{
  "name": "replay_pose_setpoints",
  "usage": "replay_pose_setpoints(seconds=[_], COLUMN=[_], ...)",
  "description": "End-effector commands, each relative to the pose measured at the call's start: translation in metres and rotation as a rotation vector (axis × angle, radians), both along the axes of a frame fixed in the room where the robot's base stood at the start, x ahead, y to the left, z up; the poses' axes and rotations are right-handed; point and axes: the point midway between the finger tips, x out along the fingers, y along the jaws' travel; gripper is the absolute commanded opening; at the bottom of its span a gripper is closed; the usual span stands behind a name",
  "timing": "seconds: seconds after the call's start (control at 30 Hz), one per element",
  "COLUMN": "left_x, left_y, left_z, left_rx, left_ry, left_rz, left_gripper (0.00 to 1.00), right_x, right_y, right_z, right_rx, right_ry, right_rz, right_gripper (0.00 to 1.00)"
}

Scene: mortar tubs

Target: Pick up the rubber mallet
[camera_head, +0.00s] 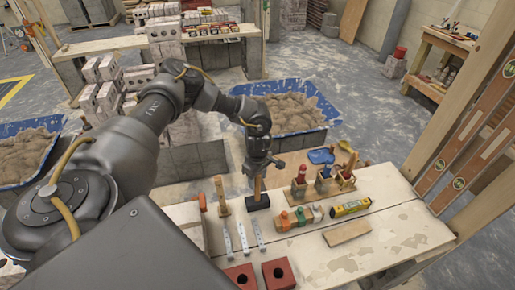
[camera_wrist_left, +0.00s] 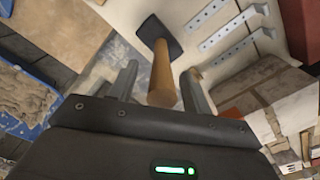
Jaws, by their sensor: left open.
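The rubber mallet has a black head (camera_head: 258,203) and a wooden handle (camera_head: 257,186). It stands on the bench with its handle pointing up. My left gripper (camera_head: 263,167) is above the mallet, pointing down, with its jaws open. In the left wrist view, the handle (camera_wrist_left: 163,78) reaches up between the two spread fingers of my left gripper (camera_wrist_left: 160,72). The black head (camera_wrist_left: 158,33) lies beyond the fingertips. Whether either finger touches the handle I cannot tell. My right gripper does not show.
The pale wooden bench (camera_head: 405,228) also bears a wooden-handled tool (camera_head: 221,196), metal strips (camera_head: 243,237), red blocks (camera_head: 278,273), a yellow level (camera_head: 350,208) and tools in wooden holders (camera_head: 299,184). Behind it is a blue tub of mortar (camera_head: 330,108). A wooden post with levels rises at right.

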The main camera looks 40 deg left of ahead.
Motion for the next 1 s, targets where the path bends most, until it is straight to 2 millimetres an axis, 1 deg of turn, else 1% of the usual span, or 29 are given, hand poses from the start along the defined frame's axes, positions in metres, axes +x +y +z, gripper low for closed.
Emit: replay_pose_setpoints(seconds=[0.23, 0.27, 0.6, 0.63, 1.0], left_x=[-0.0002, -0.0002, -0.0001, -0.0001, 0.0009], left_y=[0.0001, 0.0001, 0.0001, 0.0001, -0.0001], left_z=[-0.0031, -0.0030, -0.0026, -0.0025, 0.0008], left_rx=[0.000, 0.000, 0.000, 0.000, -0.001], left_ry=[0.000, 0.000, 0.000, 0.000, -0.002], left_rz=[0.000, 0.000, 0.000, 0.000, 0.000], left_gripper=[0.49, 0.47, 0.03, 0.00, 0.00], right_x=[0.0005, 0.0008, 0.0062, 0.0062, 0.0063], right_y=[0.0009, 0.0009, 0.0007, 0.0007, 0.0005], right_z=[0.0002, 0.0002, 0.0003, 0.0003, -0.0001], right_rx=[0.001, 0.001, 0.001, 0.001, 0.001], right_ry=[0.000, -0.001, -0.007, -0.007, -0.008], right_rz=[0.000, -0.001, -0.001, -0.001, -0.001], right_gripper=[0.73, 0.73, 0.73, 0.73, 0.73])
